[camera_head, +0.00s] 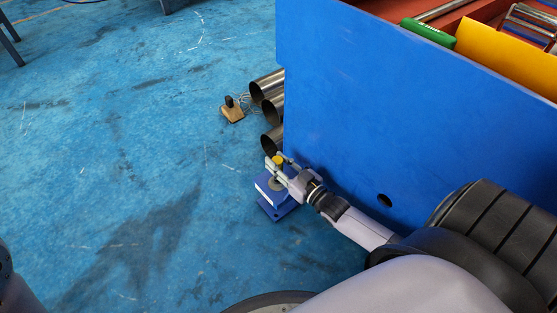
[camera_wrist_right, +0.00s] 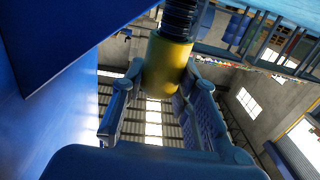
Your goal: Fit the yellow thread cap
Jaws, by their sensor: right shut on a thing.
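The yellow thread cap (camera_head: 278,159) is small and sits between the fingers of my right gripper (camera_head: 281,168), beside the near left corner of the big blue box. In the right wrist view the yellow cap (camera_wrist_right: 166,64) is a smooth cylinder between the two ridged fingers. My right gripper (camera_wrist_right: 160,100) is shut on it there. A dark ridged, thread-like piece (camera_wrist_right: 180,15) lines up with the cap's upper end. I cannot tell whether they are engaged. A blue block (camera_head: 279,205) stands on the floor just below the gripper. My left gripper is not in view.
The big blue box (camera_head: 400,110) rises right beside my right arm. Several steel tubes (camera_head: 267,86) stick out past its left edge. A small tan object (camera_head: 233,111) lies on the floor by them. The blue floor (camera_head: 120,150) to the left is clear.

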